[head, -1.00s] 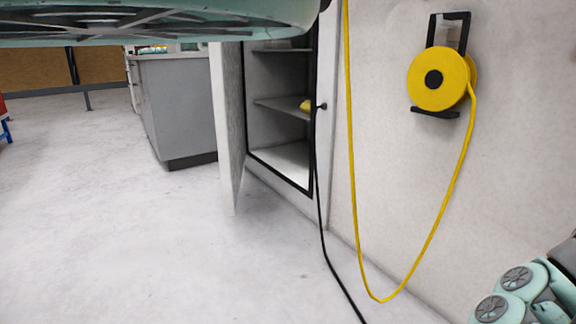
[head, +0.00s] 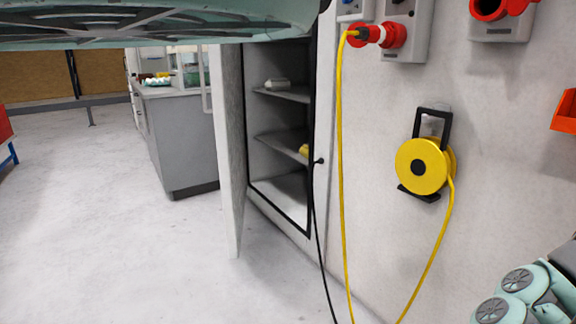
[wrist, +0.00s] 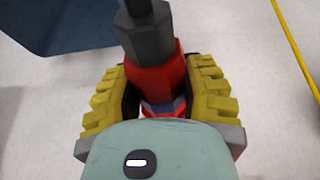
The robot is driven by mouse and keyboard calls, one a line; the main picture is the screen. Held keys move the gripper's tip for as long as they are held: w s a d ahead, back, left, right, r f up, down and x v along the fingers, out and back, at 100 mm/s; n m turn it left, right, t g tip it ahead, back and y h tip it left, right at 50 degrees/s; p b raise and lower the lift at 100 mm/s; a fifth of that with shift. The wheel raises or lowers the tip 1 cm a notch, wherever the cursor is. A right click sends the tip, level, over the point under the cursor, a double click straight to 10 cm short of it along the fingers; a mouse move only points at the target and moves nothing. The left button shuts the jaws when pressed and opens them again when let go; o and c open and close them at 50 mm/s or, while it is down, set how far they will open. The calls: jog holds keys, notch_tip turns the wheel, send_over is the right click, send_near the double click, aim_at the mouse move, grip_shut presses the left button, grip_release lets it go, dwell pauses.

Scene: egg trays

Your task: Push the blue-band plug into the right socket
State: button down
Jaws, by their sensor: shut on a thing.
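In the wrist view my gripper (wrist: 158,75), with ribbed yellow finger pads, is shut on a red plug (wrist: 157,82) with a dark grey cable end pointing up the picture. A small blue-grey patch shows low on the plug; I cannot tell whether it is the blue band. In the head view the right socket (head: 500,30) is a grey wall box with a red mouth and lid, cut off by the top edge. Another red plug (head: 396,34) with a white band and yellow cable sits at the box to its left. My gripper is not in the head view.
A yellow cable reel (head: 424,167) hangs on the wall below the boxes. Its yellow cable (head: 341,150) hangs in a loop. An open cabinet (head: 279,130) stands left, with a black cable (head: 322,240) beside it. An orange bin (head: 565,112) is at the right edge.

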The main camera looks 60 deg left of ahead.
jog(key=s+r+p, duration=0.1)
jog(key=r+p, duration=3.7)
jog(key=r, duration=0.2)
jog(key=s+r+p, duration=0.2)
jog(key=r+p, duration=3.6)
jog(key=r, duration=0.2)
jog(key=shift+s, duration=0.25)
